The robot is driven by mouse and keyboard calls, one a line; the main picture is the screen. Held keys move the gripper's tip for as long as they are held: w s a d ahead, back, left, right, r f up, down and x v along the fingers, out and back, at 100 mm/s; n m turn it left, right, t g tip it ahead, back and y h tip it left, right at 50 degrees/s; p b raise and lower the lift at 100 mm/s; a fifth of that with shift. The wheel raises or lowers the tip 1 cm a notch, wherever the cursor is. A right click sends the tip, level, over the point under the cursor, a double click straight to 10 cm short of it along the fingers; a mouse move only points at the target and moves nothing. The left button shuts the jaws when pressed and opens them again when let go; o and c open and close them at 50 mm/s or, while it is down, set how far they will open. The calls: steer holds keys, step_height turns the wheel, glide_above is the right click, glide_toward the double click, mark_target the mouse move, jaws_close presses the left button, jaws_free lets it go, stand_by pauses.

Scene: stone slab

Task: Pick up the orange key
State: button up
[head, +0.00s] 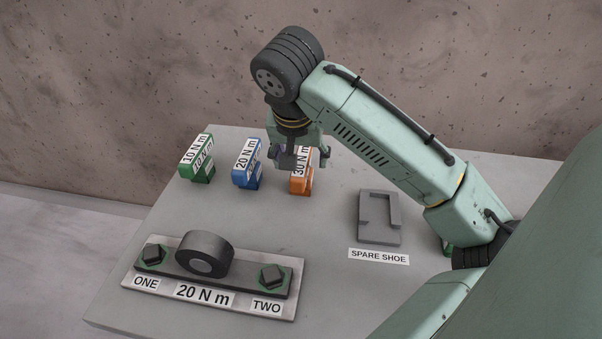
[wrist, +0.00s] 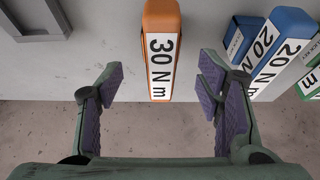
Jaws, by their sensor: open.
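The orange key (head: 301,183) stands on the slab, the rightmost of three coloured keys in the head view, with a white label reading 30 N m. My gripper (head: 299,158) is above it and hides part of its top and label. In the wrist view the orange key (wrist: 162,52) lies ahead of my gripper (wrist: 160,90), roughly centred between the open fingers. I cannot tell the exact height gap between fingertips and key.
A blue 20 N m key (head: 247,164) and a green 10 N m key (head: 197,158) stand to the left. A grey spare shoe holder (head: 379,232) is to the right. A bolted bar on a plate (head: 289,308) lies in front. The slab (head: 330,290) between them is clear.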

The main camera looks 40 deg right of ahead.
steer(key=b+x, duration=0.4)
steer(key=x, duration=0.3)
steer(key=shift+w+d+f, duration=0.15)
steer(key=shift+w+f, duration=0.05)
steer(key=shift+f, duration=0.05)
jaws_close()
stand_by(0.5)
steer(key=shift+r, duration=0.1)
